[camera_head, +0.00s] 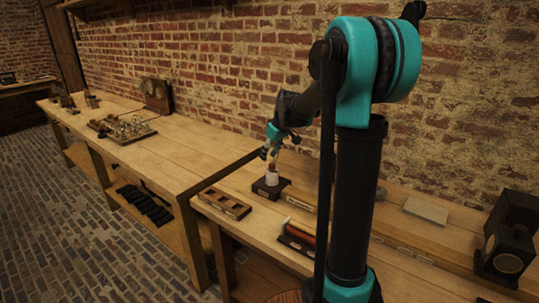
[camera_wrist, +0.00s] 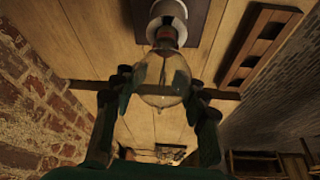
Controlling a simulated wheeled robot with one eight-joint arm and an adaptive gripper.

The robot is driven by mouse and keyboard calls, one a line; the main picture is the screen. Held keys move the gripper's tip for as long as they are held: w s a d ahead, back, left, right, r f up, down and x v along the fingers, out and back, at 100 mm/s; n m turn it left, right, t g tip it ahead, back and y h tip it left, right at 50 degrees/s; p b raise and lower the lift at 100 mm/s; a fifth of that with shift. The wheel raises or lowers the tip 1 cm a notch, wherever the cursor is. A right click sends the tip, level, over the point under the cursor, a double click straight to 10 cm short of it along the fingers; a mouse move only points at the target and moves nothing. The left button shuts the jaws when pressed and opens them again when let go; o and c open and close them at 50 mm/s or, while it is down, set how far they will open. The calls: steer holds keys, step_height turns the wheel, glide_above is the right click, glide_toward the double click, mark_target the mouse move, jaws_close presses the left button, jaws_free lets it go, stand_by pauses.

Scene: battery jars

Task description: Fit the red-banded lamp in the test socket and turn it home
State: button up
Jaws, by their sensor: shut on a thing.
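The red-banded lamp (camera_wrist: 162,75) is a clear glass bulb, seen in the wrist view between my fingers, with a red band at its neck. My gripper (camera_wrist: 163,88) is shut on the glass. The lamp's neck end meets the white test socket (camera_wrist: 168,12), which stands on a dark base. In the head view the white socket (camera_head: 271,178) is on its dark block (camera_head: 267,190) on the near bench, with my gripper (camera_head: 271,153) directly above it. I cannot tell how deep the lamp sits in the socket.
A wooden tray with compartments (camera_head: 224,204) lies left of the socket. A dark holder with a red cylinder (camera_head: 299,237) is nearer. A dark wooden box (camera_head: 507,238) stands far right. A brick wall (camera_head: 220,60) runs behind the benches.

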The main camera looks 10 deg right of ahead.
steer(key=shift+f, duration=0.6)
stand_by(0.7)
steer(key=m+h, duration=0.1)
steer(key=m, duration=0.3)
steer(key=shift+d+t, duration=0.15)
steer(key=shift+t, duration=0.15)
steer(key=shift+w+d+m+h, duration=0.1)
steer(key=shift+m+h, duration=0.2)
steer(key=shift+m, duration=0.3)
steer(key=shift+w+d+m+h, duration=0.1)
steer(key=shift+m+h, duration=0.2)
steer(key=shift+m, duration=0.3)
steer(key=shift+s+d+m+h, duration=0.1)
steer(key=shift+m+h, duration=0.2)
steer(key=shift+m, duration=0.5)
steer(key=m+h, duration=0.1)
steer(key=m, duration=0.3)
steer(key=shift+d+m+h, duration=0.35)
steer(key=shift+m+h, duration=0.05)
steer(key=m, duration=0.2)
steer(key=m+g+h, duration=0.1)
steer(key=m, duration=0.1)
steer(key=m+g, duration=0.1)
steer(key=shift+s+d+m+h, duration=0.25)
steer(key=shift+s+m+h, duration=0.05)
steer(key=shift+m, duration=0.1)
